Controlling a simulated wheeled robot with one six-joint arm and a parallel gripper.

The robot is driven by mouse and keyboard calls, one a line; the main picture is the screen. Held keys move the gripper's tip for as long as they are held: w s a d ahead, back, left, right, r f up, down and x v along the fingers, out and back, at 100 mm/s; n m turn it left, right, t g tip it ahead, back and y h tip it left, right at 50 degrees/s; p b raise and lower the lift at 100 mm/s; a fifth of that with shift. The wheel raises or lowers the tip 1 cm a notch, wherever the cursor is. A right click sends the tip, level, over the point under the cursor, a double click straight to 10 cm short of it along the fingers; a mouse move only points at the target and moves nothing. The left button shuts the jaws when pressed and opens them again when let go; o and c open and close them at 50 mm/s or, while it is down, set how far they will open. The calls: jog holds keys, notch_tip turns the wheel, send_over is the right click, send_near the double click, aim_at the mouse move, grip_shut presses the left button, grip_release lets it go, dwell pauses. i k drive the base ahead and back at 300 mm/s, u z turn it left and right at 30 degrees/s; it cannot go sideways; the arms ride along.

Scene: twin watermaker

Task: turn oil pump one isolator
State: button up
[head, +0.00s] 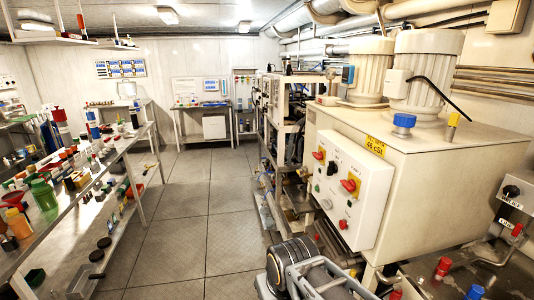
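A white control box (350,190) is fixed to the front of a large cream tank unit on the right. It carries two red-on-yellow rotary isolators, an upper left one (319,154) and a right one (350,185). Their labels are too small to read, so I cannot tell which is oil pump one. Black and green controls sit between and below them, with a red button (343,224) near the bottom. Parts of my arm show at the bottom centre, below and left of the box and apart from it. My gripper cannot be made out.
A yellow label (376,146) is on the tank unit (440,165), with two ribbed motors on top. Red and blue valve caps and pipes stand low at right. A cluttered bench (75,205) lines the left. The tiled floor (195,205) between is clear.

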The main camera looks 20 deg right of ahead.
aim_at(319, 156)
jog(key=u, duration=0.45)
jog(key=i, duration=1.6)
jog(key=z, duration=1.05)
jog(key=i, duration=0.3)
jog(key=z, duration=0.2)
